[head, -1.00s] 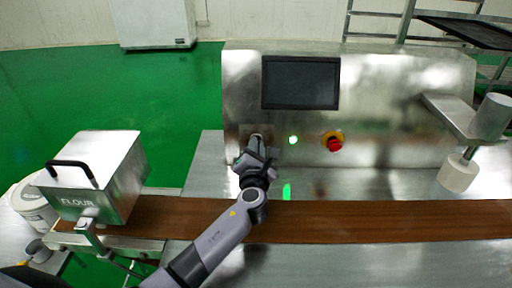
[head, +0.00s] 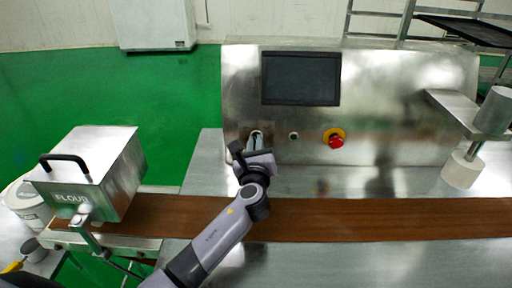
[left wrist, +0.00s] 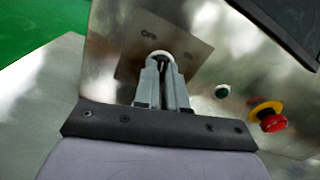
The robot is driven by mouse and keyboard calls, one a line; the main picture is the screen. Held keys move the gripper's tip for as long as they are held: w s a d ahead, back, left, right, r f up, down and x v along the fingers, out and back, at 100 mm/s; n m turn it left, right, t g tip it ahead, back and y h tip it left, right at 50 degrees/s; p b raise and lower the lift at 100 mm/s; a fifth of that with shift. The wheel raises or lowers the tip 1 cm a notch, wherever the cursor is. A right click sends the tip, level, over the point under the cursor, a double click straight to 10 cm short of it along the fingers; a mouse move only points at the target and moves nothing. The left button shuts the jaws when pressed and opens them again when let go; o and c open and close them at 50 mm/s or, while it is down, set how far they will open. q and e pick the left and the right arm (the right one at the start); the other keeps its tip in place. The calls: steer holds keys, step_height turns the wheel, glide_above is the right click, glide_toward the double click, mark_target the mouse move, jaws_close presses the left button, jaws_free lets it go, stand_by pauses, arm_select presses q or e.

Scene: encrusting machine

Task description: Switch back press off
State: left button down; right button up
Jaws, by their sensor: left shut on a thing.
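The switch (left wrist: 160,54) sits on a small square plate (left wrist: 186,45) on the machine's steel front panel (head: 390,130). Only its pale rounded edge shows past my fingers; markings on the plate are too blurred to read fully. My left gripper (head: 256,138) reaches up to this switch from below, and in the left wrist view (left wrist: 161,66) its two grey fingers are closed on it. The small indicator light (head: 293,135) to the right of the switch is dark; it also shows in the left wrist view (left wrist: 222,91). My right gripper is not in view.
A red emergency button (head: 336,141) with a yellow collar is right of the light. A black screen (head: 300,78) is above. A brown conveyor belt (head: 400,220) runs below my left forearm. A steel flour box (head: 100,165) stands at the left.

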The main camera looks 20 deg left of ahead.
arm_select(q)
steer(key=shift+n+b, duration=1.1)
steer(key=shift+n, duration=1.7)
steer(key=c, duration=1.2)
jaws_free()
steer(key=shift+s, duration=0.1)
steer(key=v, duration=0.7)
